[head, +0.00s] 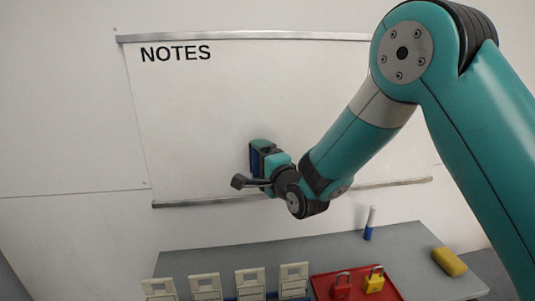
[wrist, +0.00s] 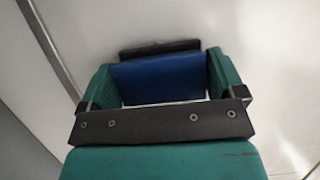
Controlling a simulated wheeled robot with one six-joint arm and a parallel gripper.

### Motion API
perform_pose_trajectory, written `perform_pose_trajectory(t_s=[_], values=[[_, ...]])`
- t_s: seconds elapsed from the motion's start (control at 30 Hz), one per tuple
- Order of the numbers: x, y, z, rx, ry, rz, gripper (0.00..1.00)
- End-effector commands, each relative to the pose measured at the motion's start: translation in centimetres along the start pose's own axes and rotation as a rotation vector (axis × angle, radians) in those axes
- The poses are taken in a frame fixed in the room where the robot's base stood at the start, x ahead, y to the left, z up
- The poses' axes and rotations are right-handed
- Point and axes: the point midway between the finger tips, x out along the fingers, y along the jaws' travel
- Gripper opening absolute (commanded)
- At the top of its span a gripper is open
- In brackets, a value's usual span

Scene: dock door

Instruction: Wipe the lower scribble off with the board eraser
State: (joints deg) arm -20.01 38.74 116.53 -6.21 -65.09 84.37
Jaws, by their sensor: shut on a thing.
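My gripper (head: 267,155) is shut on the board eraser (head: 254,161), in front of the lower middle of the whiteboard (head: 190,120). In the wrist view, the eraser's blue body (wrist: 160,80) sits between the two teal fingers of my gripper (wrist: 160,82). Its dark pad (wrist: 158,48) faces the white board surface. The pad is at or very close to the board; I cannot tell whether it touches. I see no scribble on the visible board. My arm and gripper hide part of the board's middle and right.
Below the board is a grey table (head: 305,255). On it are a blue-and-white marker (head: 370,224), a yellow sponge-like block (head: 449,262), and a red tray (head: 322,279) with a red padlock (head: 341,288) and a yellow padlock (head: 374,281). Several pale holders (head: 249,282) line the front.

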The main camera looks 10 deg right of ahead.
Motion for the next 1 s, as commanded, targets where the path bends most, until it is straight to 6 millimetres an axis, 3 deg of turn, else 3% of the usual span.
perform_pose_trajectory(t_s=[0.6, 1.0], values=[[1.4, 0.1, 3.6, 0.0, -0.003, -0.007, 0.69], [1.4, -0.6, 2.8, 0.0, 0.003, -0.005, 0.69]])
